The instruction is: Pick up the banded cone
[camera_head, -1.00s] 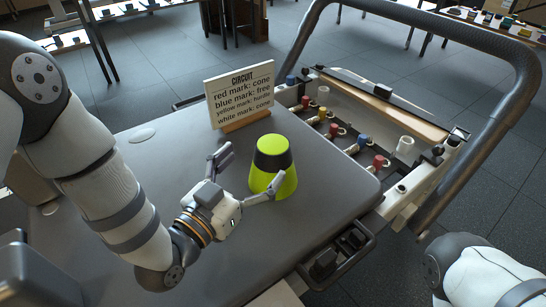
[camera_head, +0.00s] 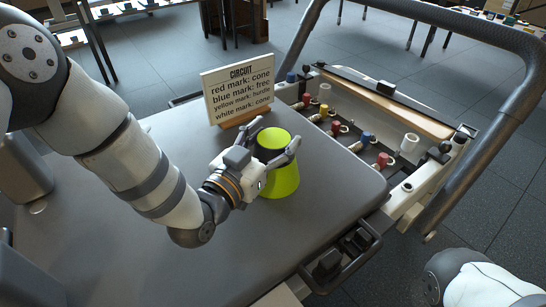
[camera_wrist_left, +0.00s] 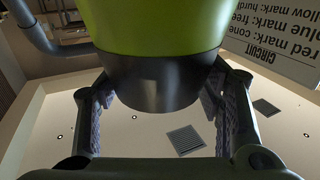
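The banded cone (camera_head: 282,181) is lime green with a dark band near its top. It stands upright on the grey padded top. In the left wrist view the cone (camera_wrist_left: 155,30) appears upside down, its dark band between the fingers. My left gripper (camera_head: 277,132) is open, with one finger on each side of the cone's upper part. In the wrist view the fingers (camera_wrist_left: 160,108) flank the band; whether they touch it is unclear. The gripper hides part of the cone's left side. My right gripper is out of view; only part of that arm shows at lower right.
A CIRCUIT sign (camera_head: 238,92) on a wooden foot stands just behind the cone. A frame with red, blue and yellow marked pegs (camera_head: 345,128) lies to the right. The grey top (camera_head: 130,255) is clear in front.

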